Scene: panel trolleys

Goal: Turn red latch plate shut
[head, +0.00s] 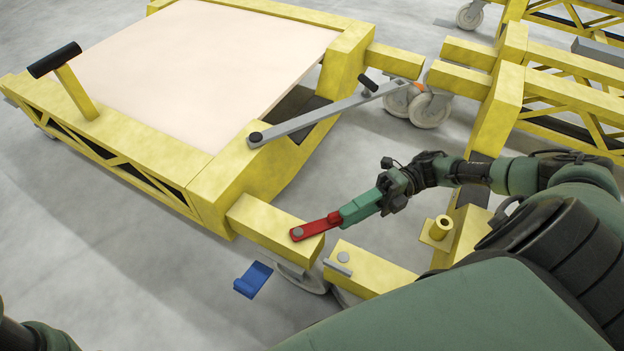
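The red latch plate (315,229) is a short flat bar, pinned by a grey round pivot at its left end to the front yellow beam stub (270,226) of the trolley. It points right and slightly away from me, off the side of the stub. My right gripper (343,215) is at the plate's free end, with its green fingers closed around that end. Across a narrow gap, a second yellow beam (372,271) carries a grey stud (343,257) and a small grey bar (337,267). The plate lies clear of the stud. My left gripper is out of view; only bits of that arm show bottom left.
The yellow trolley (225,192) holds a pale panel (190,65). A grey bar (330,112) with a black knob spans toward another yellow trolley (490,120). A blue pedal (253,280) sticks out below the stub. A yellow socket (440,229) is right of my gripper.

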